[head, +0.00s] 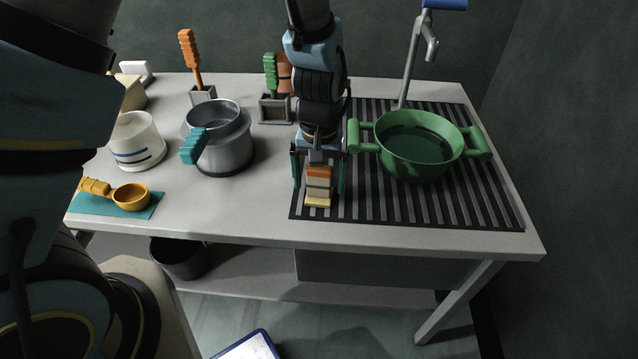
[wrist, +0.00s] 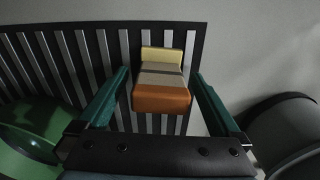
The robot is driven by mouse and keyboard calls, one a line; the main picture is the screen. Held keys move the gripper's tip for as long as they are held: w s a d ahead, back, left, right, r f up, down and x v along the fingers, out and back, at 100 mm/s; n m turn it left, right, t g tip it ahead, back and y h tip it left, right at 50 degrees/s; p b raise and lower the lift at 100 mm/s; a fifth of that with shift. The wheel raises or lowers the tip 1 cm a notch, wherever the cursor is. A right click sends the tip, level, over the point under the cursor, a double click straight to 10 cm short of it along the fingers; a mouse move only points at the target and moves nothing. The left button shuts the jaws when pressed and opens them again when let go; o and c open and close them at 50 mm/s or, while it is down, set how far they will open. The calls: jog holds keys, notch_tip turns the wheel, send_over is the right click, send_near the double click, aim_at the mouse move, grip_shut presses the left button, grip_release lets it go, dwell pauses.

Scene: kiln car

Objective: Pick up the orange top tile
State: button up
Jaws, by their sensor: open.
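The orange top tile (head: 319,172) sits at the top of a small stack on the left end of the slatted rack. In the wrist view the orange tile (wrist: 161,98) is the nearest block. Below it are paler tiles (head: 318,189) and a yellow tile (head: 317,203) at the bottom. My gripper (head: 319,182) points down over the stack, its teal fingers open on either side. In the wrist view the fingers (wrist: 160,92) stand left and right of the stack, with gaps showing. I cannot tell the exact height of the fingertips against the orange tile.
A green pot (head: 420,165) stands on the slatted rack (head: 470,195), close right of my gripper. A grey pot (head: 222,155) with a teal handle stands left. A green-handled brush (head: 270,75) in a holder (head: 275,107) is behind. The table front (head: 240,222) is clear.

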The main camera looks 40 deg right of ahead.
jog(key=shift+f, duration=0.85)
jog(key=c, duration=1.4)
jog(key=shift+r, duration=0.1)
jog(key=r, duration=0.6)
jog(key=d+r+b, duration=0.1)
jog(key=r, duration=0.3)
jog(key=s+d+r+m+p, duration=0.1)
jog(key=s+d+m+p, duration=0.1)
jog(key=d, duration=0.9)
jog(key=s+d+r+m+p, duration=0.2)
jog(key=d+m+p, duration=0.3)
jog(key=d, duration=0.5)
jog(key=shift+s+d+r+m+p, duration=0.2)
jog(key=shift+d+m+p, duration=0.15)
jog(key=shift+m, duration=0.65)
